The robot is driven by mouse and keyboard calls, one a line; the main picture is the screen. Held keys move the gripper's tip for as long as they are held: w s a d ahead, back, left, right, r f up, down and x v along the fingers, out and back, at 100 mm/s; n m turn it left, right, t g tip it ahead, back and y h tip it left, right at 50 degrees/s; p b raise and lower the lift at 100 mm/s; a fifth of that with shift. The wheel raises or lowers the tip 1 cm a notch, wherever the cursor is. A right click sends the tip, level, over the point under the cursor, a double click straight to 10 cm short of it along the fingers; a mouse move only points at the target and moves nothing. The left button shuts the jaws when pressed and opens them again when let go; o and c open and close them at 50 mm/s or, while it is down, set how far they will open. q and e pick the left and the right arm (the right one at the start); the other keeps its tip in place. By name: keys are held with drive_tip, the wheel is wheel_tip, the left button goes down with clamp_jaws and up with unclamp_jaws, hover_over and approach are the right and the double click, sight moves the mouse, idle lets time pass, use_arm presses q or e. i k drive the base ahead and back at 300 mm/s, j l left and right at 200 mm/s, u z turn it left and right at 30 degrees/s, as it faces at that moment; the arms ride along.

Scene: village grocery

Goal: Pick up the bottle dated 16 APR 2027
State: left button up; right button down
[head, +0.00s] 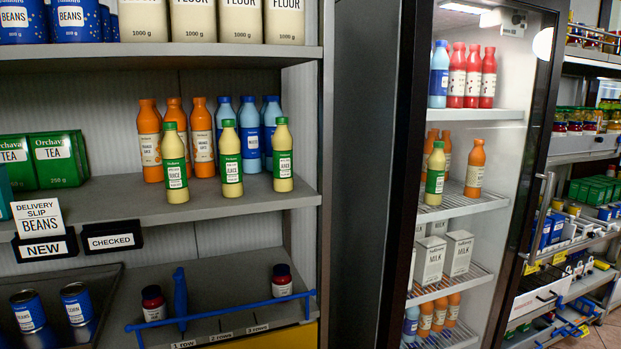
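Several bottles stand upright on the middle shelf of the left rack. In front are two pale yellow bottles with green caps and labels, a left one (174,165) and a right one (231,160), and a third pale yellow bottle (282,155) farther right. Behind them are orange bottles (202,140) and blue bottles (250,138). The fridge also holds a pale yellow bottle (435,175), orange bottles (474,170), red bottles (473,78) and a blue bottle (438,76). No date is readable on any bottle. Neither of my grippers is in view.
Green tea boxes (59,160) stand left of the bottles. A delivery slip card (38,218) and label holders hang at the shelf edge. Below are dark red-brown jars (153,303) and a blue rail (225,311).

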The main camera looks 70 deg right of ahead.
sight(282, 140)
drive_tip(key=l+z, duration=0.15)
drive_tip(key=z, duration=0.3)
drive_tip(key=i+l+z, duration=0.15)
drive_tip(key=z, duration=0.25)
drive_tip(key=i+l+z, duration=0.1)
drive_tip(key=z, duration=0.35)
drive_tip(key=i+z, duration=0.1)
drive_tip(key=z, duration=0.3)
drive_tip(key=i+l, duration=0.1)
drive_tip(key=i, duration=0.2)
drive_tip(key=i+l, duration=0.15)
drive_tip(key=i, duration=0.15)
